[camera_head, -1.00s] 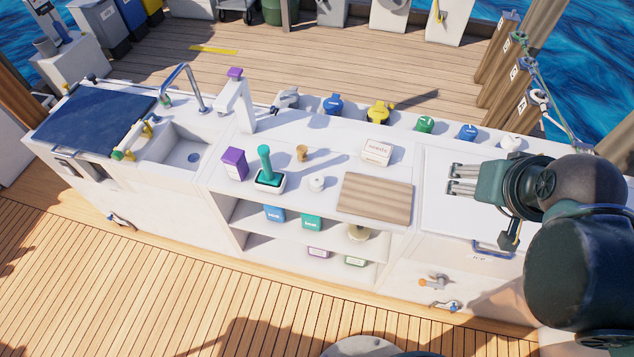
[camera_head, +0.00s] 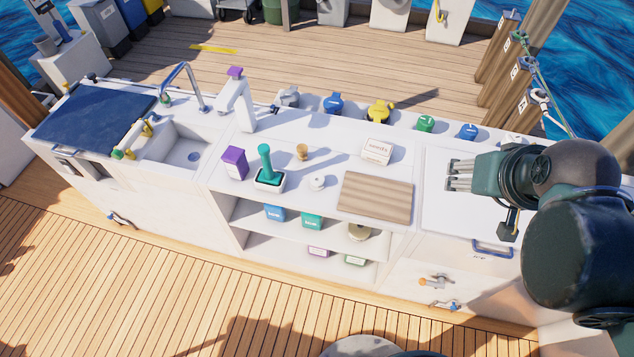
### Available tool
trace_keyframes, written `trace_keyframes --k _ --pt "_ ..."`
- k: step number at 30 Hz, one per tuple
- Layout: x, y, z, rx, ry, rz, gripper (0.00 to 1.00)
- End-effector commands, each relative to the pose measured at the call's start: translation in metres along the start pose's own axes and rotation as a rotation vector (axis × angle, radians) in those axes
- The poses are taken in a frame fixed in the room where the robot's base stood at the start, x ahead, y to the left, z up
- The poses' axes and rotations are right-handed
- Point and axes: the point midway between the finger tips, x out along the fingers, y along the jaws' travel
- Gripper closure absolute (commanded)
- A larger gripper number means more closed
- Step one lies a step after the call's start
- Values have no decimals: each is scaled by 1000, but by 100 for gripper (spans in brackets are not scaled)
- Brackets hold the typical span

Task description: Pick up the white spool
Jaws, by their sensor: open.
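A small white round object (camera_head: 317,182), which looks like the white spool, stands on the counter top between the teal-handled tool in its tray and the wooden board. My gripper (camera_head: 455,174) is at the right, above the white hatch panel, with its fingers pointing left. It is open and empty, well to the right of the spool, with the wooden board between them in the picture. Nothing hides the spool.
A wooden board (camera_head: 375,197), a white labelled box (camera_head: 377,151), a teal-handled tool (camera_head: 266,165), a purple box (camera_head: 234,162) and a small tan item (camera_head: 302,152) stand around it. Coloured caps line the back edge. Shelves below hold several small boxes.

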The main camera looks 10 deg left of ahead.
Motion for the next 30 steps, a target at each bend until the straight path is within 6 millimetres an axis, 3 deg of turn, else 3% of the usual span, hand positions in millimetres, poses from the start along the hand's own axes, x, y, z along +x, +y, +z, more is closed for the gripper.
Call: trace_keyframes --k 30 --pt "85 -104 -58 -521 -190 -140 53"
